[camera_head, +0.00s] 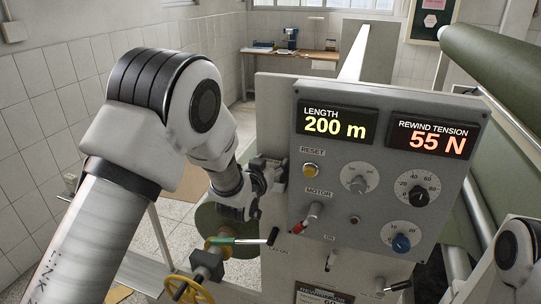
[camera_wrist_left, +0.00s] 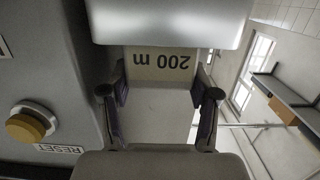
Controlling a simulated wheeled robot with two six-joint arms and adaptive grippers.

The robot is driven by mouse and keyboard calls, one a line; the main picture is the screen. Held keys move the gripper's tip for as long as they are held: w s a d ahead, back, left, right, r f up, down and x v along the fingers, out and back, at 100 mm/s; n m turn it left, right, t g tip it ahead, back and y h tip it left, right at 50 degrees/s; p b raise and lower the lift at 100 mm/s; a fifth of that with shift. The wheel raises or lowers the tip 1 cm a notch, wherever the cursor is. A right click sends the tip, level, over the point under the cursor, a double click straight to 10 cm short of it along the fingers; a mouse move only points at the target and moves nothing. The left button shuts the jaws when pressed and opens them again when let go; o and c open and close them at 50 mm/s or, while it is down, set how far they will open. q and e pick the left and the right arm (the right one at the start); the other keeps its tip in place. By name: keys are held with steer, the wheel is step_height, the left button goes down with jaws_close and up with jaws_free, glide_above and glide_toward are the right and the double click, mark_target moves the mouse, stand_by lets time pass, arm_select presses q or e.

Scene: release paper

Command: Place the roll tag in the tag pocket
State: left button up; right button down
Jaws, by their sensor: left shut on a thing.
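The roll tag (camera_wrist_left: 162,85) is a pale card with "200 m" printed on it, upside down in the left wrist view. My left gripper (camera_wrist_left: 160,101) is shut on the tag, with a dark finger at each side of it. A pale block covers the tag's upper edge in that view; I cannot tell whether it is the tag pocket. In the head view, my left gripper (camera_head: 266,178) is beside the left edge of the grey control panel, and the tag cannot be made out. My right gripper is out of view.
The control panel (camera_head: 340,160) has a yellow reset button (camera_head: 311,170), dials, a red-tipped motor switch (camera_head: 315,210) and a display reading 200 m. A green roll (camera_head: 500,75) is at the right.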

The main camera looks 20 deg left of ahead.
arm_select(q)
steer(key=shift+w+a+f, duration=0.1)
steer(key=shift+a+f, duration=0.1)
steer(key=shift+f+b, duration=0.2)
steer(key=shift+b, duration=0.2)
steer(key=o, duration=0.8)
steer(key=shift+r, duration=0.15)
steer(key=shift+o, duration=0.2)
steer(key=shift+d, duration=0.1)
